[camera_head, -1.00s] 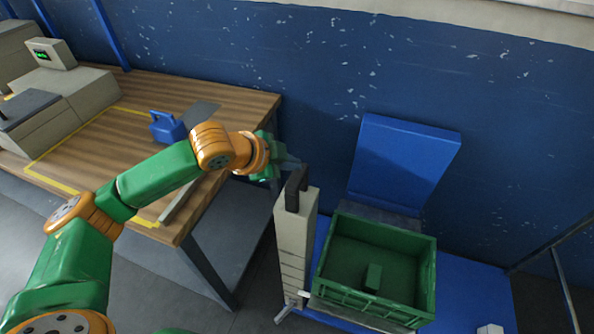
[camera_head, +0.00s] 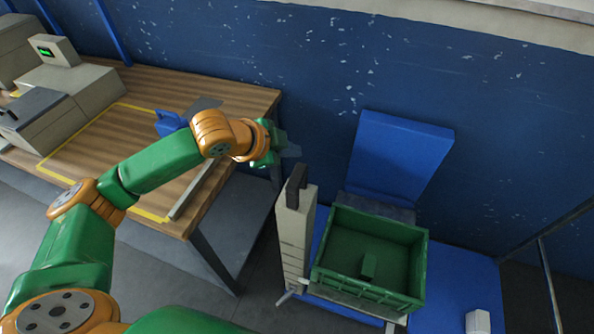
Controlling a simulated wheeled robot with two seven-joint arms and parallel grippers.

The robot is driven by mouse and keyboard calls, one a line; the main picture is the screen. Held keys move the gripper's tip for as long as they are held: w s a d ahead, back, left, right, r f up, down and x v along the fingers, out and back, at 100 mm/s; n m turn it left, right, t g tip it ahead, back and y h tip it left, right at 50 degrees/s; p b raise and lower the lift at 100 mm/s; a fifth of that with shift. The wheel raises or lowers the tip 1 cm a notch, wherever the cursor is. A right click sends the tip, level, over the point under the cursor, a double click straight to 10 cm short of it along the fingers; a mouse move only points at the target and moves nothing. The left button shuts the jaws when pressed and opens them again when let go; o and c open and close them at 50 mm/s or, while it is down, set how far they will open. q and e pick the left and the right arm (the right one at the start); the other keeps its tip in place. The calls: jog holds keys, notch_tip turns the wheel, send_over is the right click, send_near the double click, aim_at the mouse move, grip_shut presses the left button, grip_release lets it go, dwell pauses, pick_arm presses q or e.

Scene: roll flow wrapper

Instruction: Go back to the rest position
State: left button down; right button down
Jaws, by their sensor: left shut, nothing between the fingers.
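My left arm, green and orange, reaches in from the lower left and over the right edge of the wooden table. My left gripper (camera_head: 290,151) is at its end, just off the table's right edge, above and left of the grey post with a black handle. It is shut and empty, held in the air and apart from the things around it. My right gripper is not in view.
A wooden table (camera_head: 215,97) carries grey machines (camera_head: 70,92) and a blue object (camera_head: 170,123). A blue panel (camera_head: 400,160) rises behind the crate.

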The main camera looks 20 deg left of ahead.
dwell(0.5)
pick_arm(q)
jog(key=s+d+f+n+g, duration=0.1)
jog(key=s+d+f+n, duration=0.15)
jog(key=s+f, duration=0.4)
jog(key=s+d+f+n+g, duration=0.1)
jog(key=s+d+f+n, duration=0.1)
jog(key=s+f+n, duration=0.35)
jog(key=s+a+f+n+g+y, duration=0.1)
jog(key=s+a+f+n+y, duration=0.1)
jog(key=s+a+f, duration=0.3)
jog(key=s+a+f+n+g+y, duration=0.1)
jog(key=s+a+n+g+y, duration=0.1)
jog(key=s, duration=0.6)
notch_tip(320, 180, down, 18)
jog(key=g+b, duration=0.1)
jog(key=b, duration=0.1)
jog(key=s+a+f+g+b, duration=0.1)
jog(key=s+a+f, duration=0.1)
jog(key=s+f, duration=1)
jog(key=shift+s+f+b, duration=0.2)
jog(key=shift+s+b, duration=0.15)
jog(key=shift+s, duration=0.25)
